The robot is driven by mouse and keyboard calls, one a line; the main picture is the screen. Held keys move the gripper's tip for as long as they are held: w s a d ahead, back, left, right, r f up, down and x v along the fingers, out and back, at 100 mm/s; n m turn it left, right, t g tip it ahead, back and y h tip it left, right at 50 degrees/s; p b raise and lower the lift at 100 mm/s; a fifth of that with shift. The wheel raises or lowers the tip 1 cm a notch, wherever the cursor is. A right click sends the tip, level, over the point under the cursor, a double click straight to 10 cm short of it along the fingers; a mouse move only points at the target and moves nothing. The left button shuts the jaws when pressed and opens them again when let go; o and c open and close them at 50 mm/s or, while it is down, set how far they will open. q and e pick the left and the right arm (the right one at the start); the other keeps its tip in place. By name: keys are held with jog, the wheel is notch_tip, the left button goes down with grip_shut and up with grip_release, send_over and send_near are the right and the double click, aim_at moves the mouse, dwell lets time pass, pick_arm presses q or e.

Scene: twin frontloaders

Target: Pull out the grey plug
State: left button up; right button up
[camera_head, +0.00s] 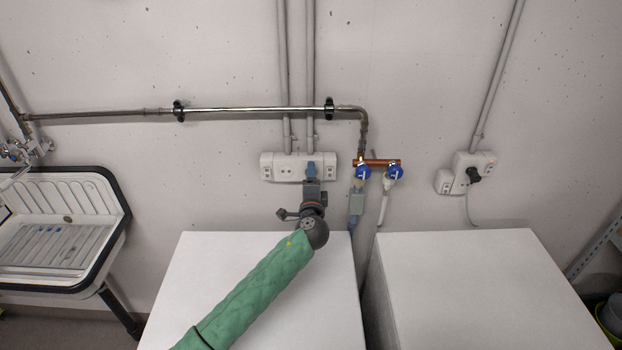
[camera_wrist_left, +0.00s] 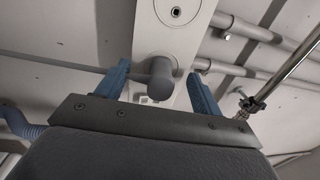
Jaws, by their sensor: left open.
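The grey plug (camera_wrist_left: 160,80) sits in the long white wall socket strip (camera_head: 284,168), which also shows in the left wrist view (camera_wrist_left: 180,38). My left gripper (camera_head: 312,168) is in front of the right part of the strip and hides the plug in the head view. In the left wrist view its two blue fingers (camera_wrist_left: 162,74) are open, one on each side of the plug. A gap shows on both sides, wider on the right. My right gripper is in neither view.
Two white machines (camera_head: 265,270) (camera_head: 470,270) stand below the sockets. Blue-handled water valves (camera_head: 378,172) with hoses are close to the right of my gripper. A black plug (camera_head: 474,174) is in another socket further right. A sink (camera_head: 60,230) is at the left.

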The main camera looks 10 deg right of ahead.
pick_arm(q)
jog(key=shift+f+b, duration=0.1)
jog(key=shift+b, duration=0.2)
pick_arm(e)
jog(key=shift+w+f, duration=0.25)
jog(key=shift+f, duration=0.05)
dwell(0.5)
pick_arm(q)
jog(key=shift+a+b, duration=0.1)
jog(key=shift+b, duration=0.2)
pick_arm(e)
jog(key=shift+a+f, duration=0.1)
pick_arm(q)
jog(key=c, duration=1.3)
jog(key=shift+s, duration=0.1)
jog(key=shift+s+a, duration=0.1)
jog(key=shift+s, duration=0.1)
jog(key=shift+v, duration=2.75)
jog(key=shift+f, duration=0.2)
